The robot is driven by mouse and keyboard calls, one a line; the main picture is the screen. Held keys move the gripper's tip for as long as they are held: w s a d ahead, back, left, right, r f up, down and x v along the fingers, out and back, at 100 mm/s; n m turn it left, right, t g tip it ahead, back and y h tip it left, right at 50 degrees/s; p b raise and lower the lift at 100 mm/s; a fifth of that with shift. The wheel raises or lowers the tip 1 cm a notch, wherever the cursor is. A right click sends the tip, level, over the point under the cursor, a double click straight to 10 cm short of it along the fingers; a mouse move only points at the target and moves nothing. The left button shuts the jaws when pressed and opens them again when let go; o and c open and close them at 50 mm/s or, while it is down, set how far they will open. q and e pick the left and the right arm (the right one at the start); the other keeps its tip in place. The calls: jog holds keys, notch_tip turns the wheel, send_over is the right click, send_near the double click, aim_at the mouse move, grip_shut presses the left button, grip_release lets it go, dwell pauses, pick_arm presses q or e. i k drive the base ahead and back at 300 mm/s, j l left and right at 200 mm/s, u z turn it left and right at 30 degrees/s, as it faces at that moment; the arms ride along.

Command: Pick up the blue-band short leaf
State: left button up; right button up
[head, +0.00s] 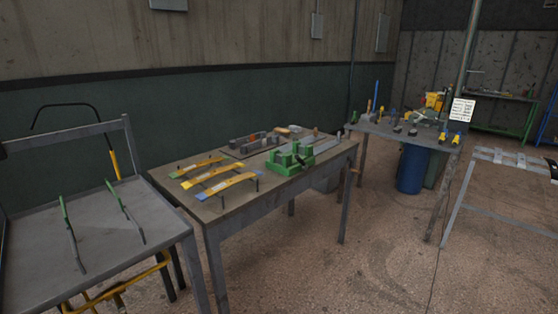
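Three curved leaves lie side by side on the left part of the middle workbench (262,214). The back leaf (197,167) is yellow with green at its ends. The middle leaf (213,176) looks yellow along its length. The front leaf (228,185) is yellow with what looks like a blue end at its left, so it appears to be the blue-band one. They are small here, and their exact lengths and bands are hard to tell. Neither of my grippers shows in the head view.
A green fixture (290,158) stands right of the leaves, with grey parts behind it. A grey cart (105,232) with two green-handled bars is at the left. A cluttered table (405,131) and blue barrel (411,169) stand further right. Open floor lies in front.

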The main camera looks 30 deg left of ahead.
aim_at(201, 196)
jog(key=i+u, duration=0.1)
jog(key=i, duration=0.5)
jog(key=i+l, duration=0.1)
jog(key=i, duration=0.5)
jog(key=i+l+u, duration=0.15)
jog(key=i, duration=0.45)
jog(key=i+l+u, duration=0.1)
jog(key=i, duration=0.5)
